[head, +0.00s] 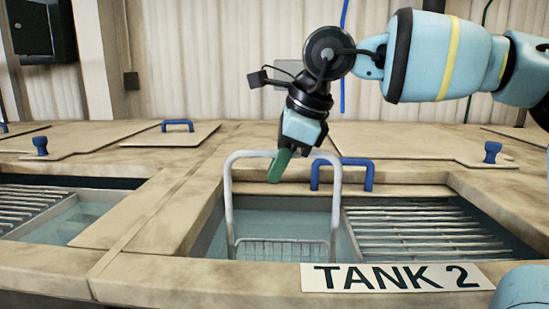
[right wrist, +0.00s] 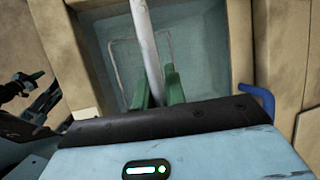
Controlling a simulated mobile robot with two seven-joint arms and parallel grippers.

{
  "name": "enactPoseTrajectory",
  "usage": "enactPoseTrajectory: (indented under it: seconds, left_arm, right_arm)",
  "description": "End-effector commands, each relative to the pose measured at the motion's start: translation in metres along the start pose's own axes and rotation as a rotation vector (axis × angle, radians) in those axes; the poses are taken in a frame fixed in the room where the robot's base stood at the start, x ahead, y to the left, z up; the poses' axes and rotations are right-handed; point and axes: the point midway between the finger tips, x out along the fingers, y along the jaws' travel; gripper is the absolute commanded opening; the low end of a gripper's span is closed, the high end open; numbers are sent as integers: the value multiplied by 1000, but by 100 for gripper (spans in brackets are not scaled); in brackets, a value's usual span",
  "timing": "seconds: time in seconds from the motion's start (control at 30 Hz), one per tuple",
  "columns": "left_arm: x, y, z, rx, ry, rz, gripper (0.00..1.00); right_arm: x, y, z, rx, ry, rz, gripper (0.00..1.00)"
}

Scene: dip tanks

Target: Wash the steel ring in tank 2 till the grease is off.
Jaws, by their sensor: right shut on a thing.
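A wire basket (head: 282,251) with a tall pale hoop handle (head: 229,200) hangs in the opening of tank 2 (head: 375,230), which holds bluish water. How deep the basket sits in the water is hard to tell. My right gripper (head: 279,166) reaches down from above, its green fingers shut on the top bar of the handle. In the right wrist view the bar (right wrist: 143,30) runs between the green fingers (right wrist: 160,92), and a faint basket outline (right wrist: 116,65) shows in the water. I cannot see the steel ring or its grease.
A slatted rack (head: 415,232) covers the right part of tank 2, above the label (head: 398,277). A blue handle (head: 367,176) stands just behind the opening. Another tank (head: 75,220) with a slatted rack (head: 30,205) lies left. Lids with blue knobs (head: 491,152) lie behind.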

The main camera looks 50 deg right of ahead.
Motion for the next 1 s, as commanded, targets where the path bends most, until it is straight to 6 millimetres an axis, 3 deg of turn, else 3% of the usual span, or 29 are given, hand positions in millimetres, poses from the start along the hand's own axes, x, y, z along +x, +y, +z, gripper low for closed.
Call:
enactPoseTrajectory:
  seconds: [0.3,1.0]
  left_arm:
    - [15,-3,13,9,-16,1,0]
    - [18,-6,8,17,-3,-2,0]
  right_arm:
    - [27,6,-10,1,-3,-1,0]
    - [26,6,-18,0,-5,-4,0]
